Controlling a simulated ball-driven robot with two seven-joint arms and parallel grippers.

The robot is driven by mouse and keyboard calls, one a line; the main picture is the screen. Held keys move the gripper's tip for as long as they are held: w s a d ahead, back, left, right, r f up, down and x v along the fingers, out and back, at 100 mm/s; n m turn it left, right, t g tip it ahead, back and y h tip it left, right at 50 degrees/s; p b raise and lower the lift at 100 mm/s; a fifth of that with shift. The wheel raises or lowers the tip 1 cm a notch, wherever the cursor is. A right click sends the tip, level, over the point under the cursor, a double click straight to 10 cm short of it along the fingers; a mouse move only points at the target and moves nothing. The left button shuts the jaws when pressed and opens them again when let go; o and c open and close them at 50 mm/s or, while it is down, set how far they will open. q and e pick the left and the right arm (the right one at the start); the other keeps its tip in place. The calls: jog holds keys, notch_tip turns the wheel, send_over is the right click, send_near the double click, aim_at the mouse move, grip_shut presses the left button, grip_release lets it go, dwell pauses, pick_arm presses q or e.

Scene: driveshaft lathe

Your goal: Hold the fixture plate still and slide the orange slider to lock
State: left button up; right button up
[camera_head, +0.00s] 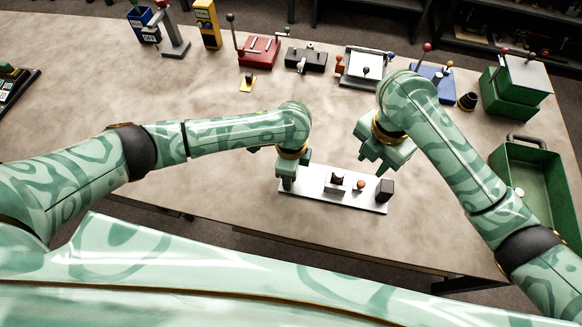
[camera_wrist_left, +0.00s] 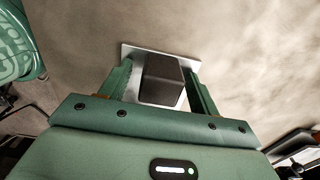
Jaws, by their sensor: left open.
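The fixture plate (camera_head: 325,196) is a pale flat strip near the table's front edge. A dark block (camera_head: 384,191) stands at its right end. A small orange-brown knob (camera_head: 360,184), seemingly the slider, sits left of that block, next to a grey piece (camera_head: 336,184) with a dark top. My left gripper (camera_head: 286,184) points down at the plate's left end. In the left wrist view, its open fingers (camera_wrist_left: 160,92) straddle a dark grey block (camera_wrist_left: 162,75) on the plate; contact is unclear. My right gripper (camera_head: 368,150) appears open and empty above and behind the plate's right half.
A green bin (camera_head: 536,205) stands at the right, with a green box (camera_head: 515,85) behind it. Along the back are a red device (camera_head: 257,52), a blue device (camera_head: 432,85) and a yellow box (camera_head: 207,24). The table's middle and left are mostly clear.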

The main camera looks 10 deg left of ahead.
pick_arm(q)
grip_shut()
jog(key=shift+p, duration=0.35)
pick_arm(e)
jog(key=shift+r, duration=0.4)
pick_arm(q)
jog(key=shift+s+f, duration=0.1)
jog(key=shift+f, duration=0.05)
dwell(0.7)
pick_arm(e)
grip_shut()
pick_arm(q)
jog(key=shift+s, duration=0.1)
pick_arm(e)
jog(key=s+d+f+m+t+y, duration=0.2)
jog(key=s+d+m+y, duration=0.2)
jog(key=s+d+y, duration=0.3)
jog(key=shift+s+d+f+m, duration=0.15)
jog(key=shift+d+f+m, duration=0.2)
jog(key=shift+d, duration=1.7)
